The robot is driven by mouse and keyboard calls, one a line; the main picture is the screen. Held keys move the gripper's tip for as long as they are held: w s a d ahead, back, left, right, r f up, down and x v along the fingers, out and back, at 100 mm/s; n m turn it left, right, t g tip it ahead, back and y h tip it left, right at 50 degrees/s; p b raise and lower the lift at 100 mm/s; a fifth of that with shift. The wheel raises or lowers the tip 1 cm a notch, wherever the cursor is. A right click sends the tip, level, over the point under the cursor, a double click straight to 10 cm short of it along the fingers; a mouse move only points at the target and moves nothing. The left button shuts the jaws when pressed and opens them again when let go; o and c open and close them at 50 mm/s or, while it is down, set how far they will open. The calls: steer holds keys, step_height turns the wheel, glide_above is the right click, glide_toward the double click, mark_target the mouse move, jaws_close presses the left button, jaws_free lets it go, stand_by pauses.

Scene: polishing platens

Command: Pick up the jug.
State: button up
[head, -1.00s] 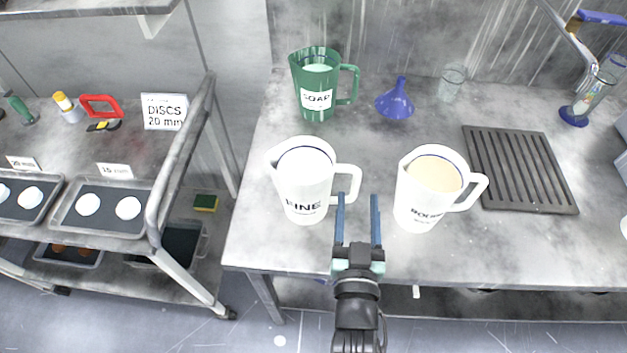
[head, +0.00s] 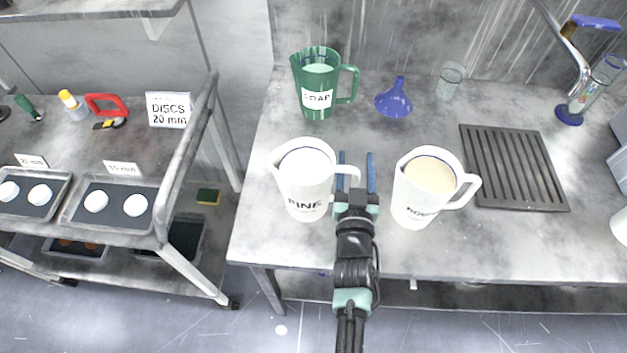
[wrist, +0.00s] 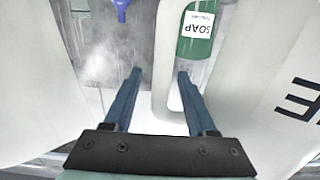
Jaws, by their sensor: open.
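A white jug marked FINE (head: 303,180) stands upright on the bench, its handle to the right. A white jug with a partly legible label (head: 421,200), holding cream-coloured contents, stands to its right. A green SOAP jug (head: 313,88) stands behind. My gripper (head: 356,157) is open at the FINE jug's handle, between the two white jugs. In the wrist view, the white handle (wrist: 161,50) shows between my gripper's fingers (wrist: 158,73), not clasped. The FINE jug's body (wrist: 285,75) fills the right side there, and the other white jug (wrist: 30,70) the left.
A blue funnel (head: 395,102), a glass beaker (head: 449,82) and a dark slatted rack (head: 513,168) are on the bench. A tap (head: 573,60) is at the back right. A cart with disc trays (head: 108,225) stands left. Bare bench lies in front of the rack.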

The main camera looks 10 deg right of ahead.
jaws_close()
stand_by(0.3)
stand_by(1.1)
steer(key=shift+w+r, duration=0.15)
steer(key=shift+r, duration=0.1)
